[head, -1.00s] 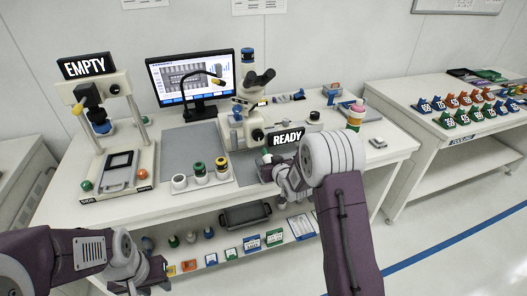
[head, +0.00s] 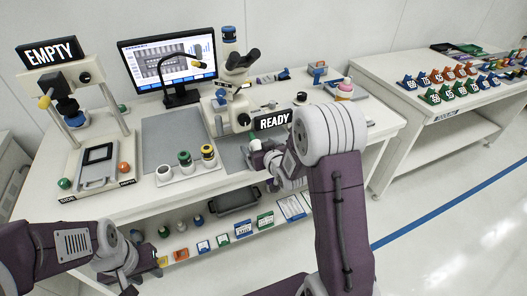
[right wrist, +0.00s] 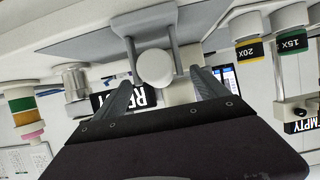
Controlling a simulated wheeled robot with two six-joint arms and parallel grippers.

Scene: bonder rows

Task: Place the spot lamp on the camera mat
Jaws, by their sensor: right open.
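A white round-topped piece (right wrist: 154,66) stands between the fingers of my right gripper (right wrist: 160,88) in the right wrist view, with a grey bracket-like shape beside it. It also shows in the head view (head: 255,145), partly hidden by my right gripper (head: 268,158). I cannot tell whether it is the spot lamp. The right fingers are open and apart around it. A black gooseneck lamp with a yellow head (head: 196,64) stands before the monitor. A large grey mat (head: 165,128) lies on the bench; I cannot tell if it is the camera mat. My left gripper (head: 128,276) hangs low, its fingers unclear.
The microscope (head: 235,85) and READY sign (head: 272,120) stand close to my right gripper. A white tray (head: 190,171) with several ringed pieces sits left of it. The EMPTY press stand (head: 85,110) is at left. A side table (head: 420,100) holds several coloured holders.

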